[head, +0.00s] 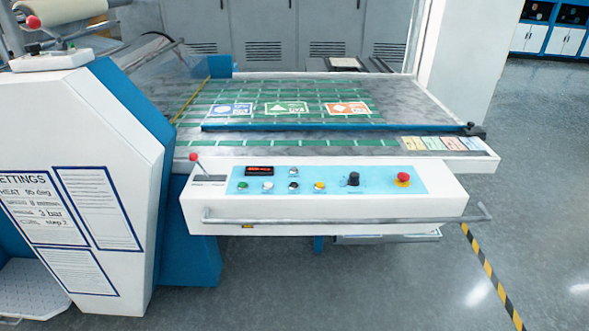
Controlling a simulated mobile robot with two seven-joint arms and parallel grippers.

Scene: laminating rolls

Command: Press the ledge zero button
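A light-blue control panel (380,172) is set in the top of a white ledge (450,192) at the front of the laminating machine. It carries a green button (242,186), a yellow button (319,187) and several pale buttons, one of them in the upper row (293,172). A small dark display with red digits (259,170) sits at the upper left. A black knob (353,179) and a red mushroom button (403,178) are to the right. The labels are too small to read, so I cannot tell which button is the ledge zero button. Neither gripper is in view.
A metal rail (340,220) runs along the ledge's front. A red-tipped lever (195,158) stands at its left end. Behind lies the machine bed with a blue bar (330,127) and printed cards (287,109). A white housing (75,140) blocks the left. Open floor lies right.

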